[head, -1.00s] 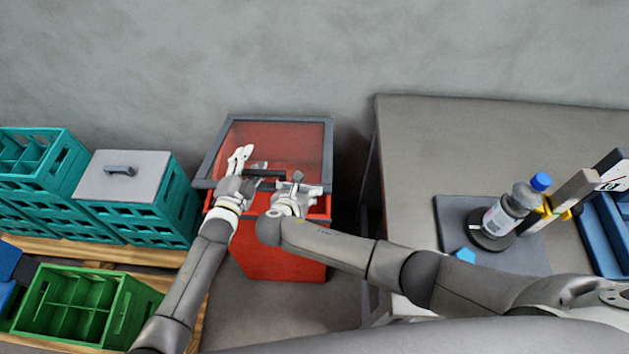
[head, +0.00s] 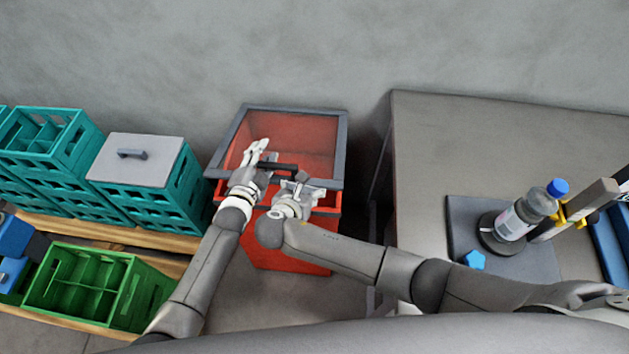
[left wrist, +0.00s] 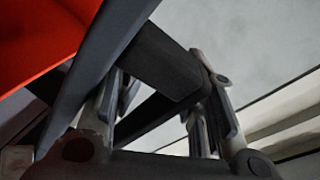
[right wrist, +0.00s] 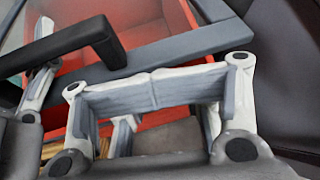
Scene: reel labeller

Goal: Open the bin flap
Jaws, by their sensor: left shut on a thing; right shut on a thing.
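The red bin (head: 290,258) stands against the wall, and its flap (head: 312,130) is a clear panel in a grey frame. A black bar handle (head: 284,167) sits at the flap's front edge. My left gripper (head: 259,152) is shut on this handle; the left wrist view shows the bar (left wrist: 165,65) between its fingers. My right gripper (head: 308,189) is at the front edge, right of the handle. In the right wrist view its finger pads (right wrist: 155,85) are close together by the grey frame (right wrist: 185,45); what they grip is hidden. I cannot tell whether the flap is raised.
Teal crates (head: 145,205), one with a grey lid (head: 135,165), stand left of the bin beside a green crate (head: 90,290). A grey table (head: 430,150) on the right carries a bottle (head: 520,218) on a dark plate. A narrow gap separates bin and table.

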